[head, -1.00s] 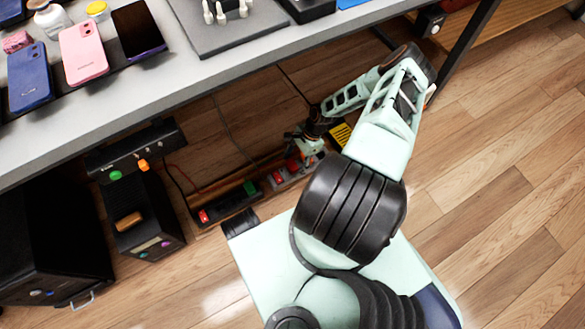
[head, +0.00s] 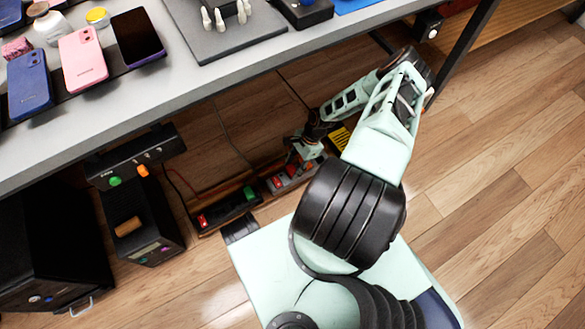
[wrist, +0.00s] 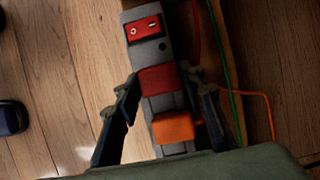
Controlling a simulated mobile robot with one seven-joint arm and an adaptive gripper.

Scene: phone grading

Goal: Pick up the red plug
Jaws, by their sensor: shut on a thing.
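The red plug (wrist: 160,80) sits on a grey power strip (wrist: 151,50), between the two fingers of my gripper (wrist: 161,78) in the wrist view. The fingers are closed on its sides. In the head view, my gripper (head: 303,154) is low under the table at the grey strip, and the arm partly hides that area. An orange block (wrist: 173,127) lies just behind the red plug, nearer the wrist camera. A red rocker switch (wrist: 143,29) is at the strip's far end. I cannot tell whether the plug is lifted from the strip.
A black strip with a red switch and green plug (head: 249,192) lies left of the grey strip. Green and orange cables (wrist: 234,100) run on the right in the wrist view. The table (head: 130,92) overhangs from above. Black boxes (head: 135,215) stand at the left.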

